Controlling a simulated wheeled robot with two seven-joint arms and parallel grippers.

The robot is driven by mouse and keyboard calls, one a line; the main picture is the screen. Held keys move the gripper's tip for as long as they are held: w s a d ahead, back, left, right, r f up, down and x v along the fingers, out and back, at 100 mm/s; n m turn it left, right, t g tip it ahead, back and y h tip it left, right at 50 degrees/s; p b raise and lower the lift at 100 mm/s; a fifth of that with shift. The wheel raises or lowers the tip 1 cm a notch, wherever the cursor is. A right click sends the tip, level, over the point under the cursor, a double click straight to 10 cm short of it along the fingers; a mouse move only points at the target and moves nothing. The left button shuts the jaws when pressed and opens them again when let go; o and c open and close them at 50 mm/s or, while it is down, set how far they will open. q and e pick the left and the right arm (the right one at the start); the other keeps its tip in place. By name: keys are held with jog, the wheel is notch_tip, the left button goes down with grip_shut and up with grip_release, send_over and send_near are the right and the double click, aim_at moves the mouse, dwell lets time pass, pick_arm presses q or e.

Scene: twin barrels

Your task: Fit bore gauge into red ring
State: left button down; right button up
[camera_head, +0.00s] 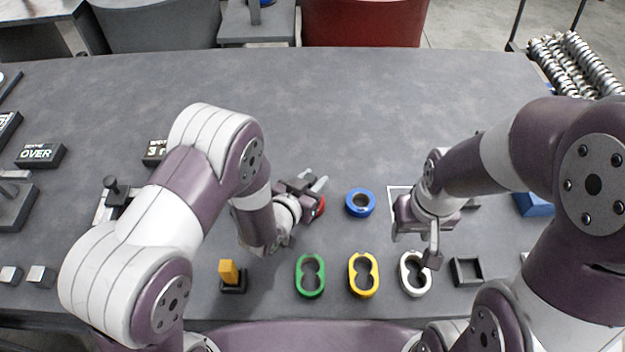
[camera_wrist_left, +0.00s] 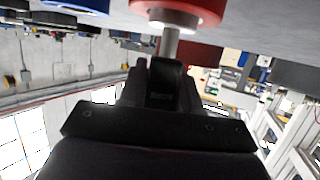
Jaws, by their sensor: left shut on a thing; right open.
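The red ring (camera_head: 320,206) lies on the table, mostly hidden behind my left gripper (camera_head: 303,190) in the head view. In the left wrist view the red ring (camera_wrist_left: 195,12) is at the top edge. My left gripper (camera_wrist_left: 163,88) is shut on the bore gauge (camera_wrist_left: 171,42), a grey stem with a pale wider head. The gauge's pale end (camera_head: 320,184) shows beside the ring in the head view. In the wrist view the head overlaps the ring's opening; I cannot tell how deep it sits. My right gripper (camera_head: 432,250) is open above the table, near the white double ring.
A blue ring (camera_head: 360,203) lies right of the red one. Green (camera_head: 310,275), yellow (camera_head: 363,275) and white (camera_head: 415,274) double rings line the near side. A yellow block on a black base (camera_head: 230,275) stands left of them. The far table is clear.

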pick_arm(q)
jog(key=shift+f, duration=0.25)
jog(key=c, duration=0.7)
grip_release()
jog(key=v, duration=1.2)
jog(key=shift+s+a+r, duration=0.15)
jog(key=shift+s+a, duration=0.05)
jog(key=shift+s, duration=0.1)
